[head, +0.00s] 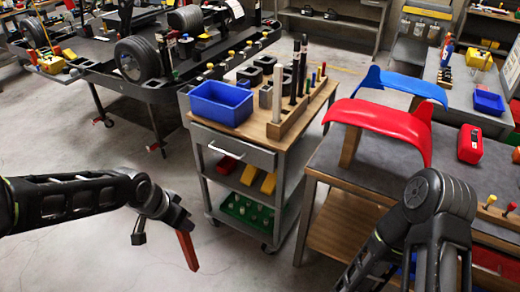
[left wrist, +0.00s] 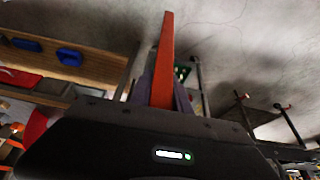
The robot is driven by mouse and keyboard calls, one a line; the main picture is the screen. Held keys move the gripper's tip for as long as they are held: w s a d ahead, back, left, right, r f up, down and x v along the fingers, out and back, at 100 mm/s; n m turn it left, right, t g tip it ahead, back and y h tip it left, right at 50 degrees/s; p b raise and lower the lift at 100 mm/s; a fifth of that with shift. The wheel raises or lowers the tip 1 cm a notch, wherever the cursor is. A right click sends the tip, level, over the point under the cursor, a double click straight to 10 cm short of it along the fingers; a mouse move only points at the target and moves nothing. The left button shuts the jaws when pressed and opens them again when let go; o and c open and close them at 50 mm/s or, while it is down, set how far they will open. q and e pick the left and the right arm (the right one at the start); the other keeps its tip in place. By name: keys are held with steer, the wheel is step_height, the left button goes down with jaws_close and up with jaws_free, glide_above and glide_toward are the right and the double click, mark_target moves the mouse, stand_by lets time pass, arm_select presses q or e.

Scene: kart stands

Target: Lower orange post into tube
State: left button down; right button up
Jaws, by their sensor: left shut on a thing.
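The orange post (head: 188,251) is a long, slim red-orange bar. My left gripper (head: 178,222) is shut on its upper end, and the post hangs down, slightly tilted, over open floor left of the grey cart. In the left wrist view the post (left wrist: 164,55) juts out from between the two dark fingers (left wrist: 163,95). I cannot pick out which thing is the tube. My right arm is at the lower right of the head view, but its gripper is out of the picture.
The grey cart (head: 237,148) holds a blue bin (head: 221,103) and a wooden rack with upright rods. A dark kart stand (head: 165,90) with wheels is behind left. A bench with red (head: 385,118) and blue fenders is at right. Floor at left is clear.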

arm_select(q)
steer(key=shift+w+r, duration=0.1)
steer(key=shift+r, duration=0.05)
steer(key=w+r+n+y, duration=0.2)
steer(key=w+r+n, duration=0.2)
steer(key=r+n, duration=0.1)
steer(key=shift+w+r+n+t, duration=0.3)
steer(key=shift+w+r+n, duration=0.1)
steer(key=shift+r, duration=0.4)
